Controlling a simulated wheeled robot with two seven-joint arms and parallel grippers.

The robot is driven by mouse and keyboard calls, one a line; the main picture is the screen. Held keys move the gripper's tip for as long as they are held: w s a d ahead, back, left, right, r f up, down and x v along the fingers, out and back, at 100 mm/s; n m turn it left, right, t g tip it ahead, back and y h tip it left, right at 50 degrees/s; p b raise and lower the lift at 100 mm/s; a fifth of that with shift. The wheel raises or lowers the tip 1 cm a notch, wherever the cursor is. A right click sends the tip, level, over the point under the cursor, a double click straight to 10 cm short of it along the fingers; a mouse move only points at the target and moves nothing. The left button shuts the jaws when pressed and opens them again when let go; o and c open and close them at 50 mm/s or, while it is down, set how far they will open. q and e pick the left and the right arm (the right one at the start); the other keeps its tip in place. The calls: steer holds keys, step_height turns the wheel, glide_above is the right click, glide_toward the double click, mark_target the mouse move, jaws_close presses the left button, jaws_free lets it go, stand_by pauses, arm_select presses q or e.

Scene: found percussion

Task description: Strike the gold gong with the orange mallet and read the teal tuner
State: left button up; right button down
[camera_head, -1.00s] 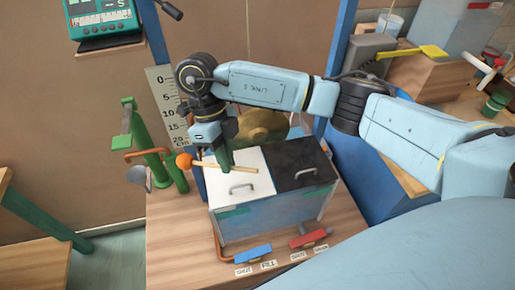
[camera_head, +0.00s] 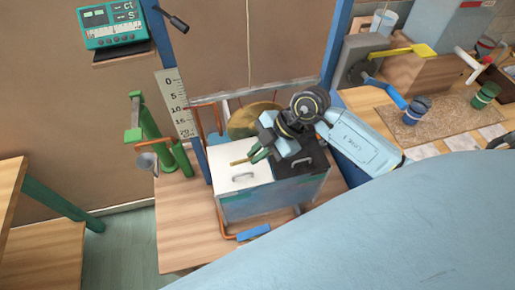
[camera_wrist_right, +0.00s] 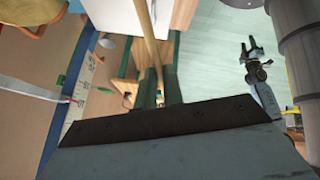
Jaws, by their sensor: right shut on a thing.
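The gold gong (camera_head: 250,117) hangs behind the lidded box, partly hidden by my right arm. My right gripper (camera_head: 258,154) is shut on the wooden handle of the orange mallet (camera_head: 239,161), above the box and in front of the gong. The handle also shows between the fingers in the right wrist view (camera_wrist_right: 147,38). The orange head does not show clearly. The teal tuner (camera_head: 112,23) stands on a wall shelf at the upper left, its display lit but too small to read surely. What looks like my left gripper (camera_wrist_right: 252,47) shows small in the right wrist view.
The box has a white lid (camera_head: 228,170) and a black lid (camera_head: 310,162), each with a handle. A scale board (camera_head: 175,103) and green posts (camera_head: 160,140) stand to its left.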

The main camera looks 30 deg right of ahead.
stand_by(0.3)
steer(key=shift+r+p, duration=0.15)
steer(key=shift+p, duration=0.2)
steer(key=shift+w+d+b, duration=0.1)
steer(key=shift+w+d, duration=0.1)
steer(key=shift+w, duration=0.6)
steer(key=shift+w+d+b, duration=0.15)
steer(key=shift+w, duration=0.7)
steer(key=shift+w+d+b, duration=0.1)
steer(key=shift+w+d, duration=0.1)
steer(key=shift+w, duration=0.6)
steer(key=w+d+f+n+b, duration=0.2)
steer(key=w+d+b, duration=0.1)
steer(key=w+b, duration=0.3)
steer(key=s+a+r+p, duration=0.1)
steer(key=s+a+p, duration=0.1)
steer(key=s+p, duration=0.3)
steer(key=shift+s+p, duration=0.4)
steer(key=shift+p, duration=0.2)
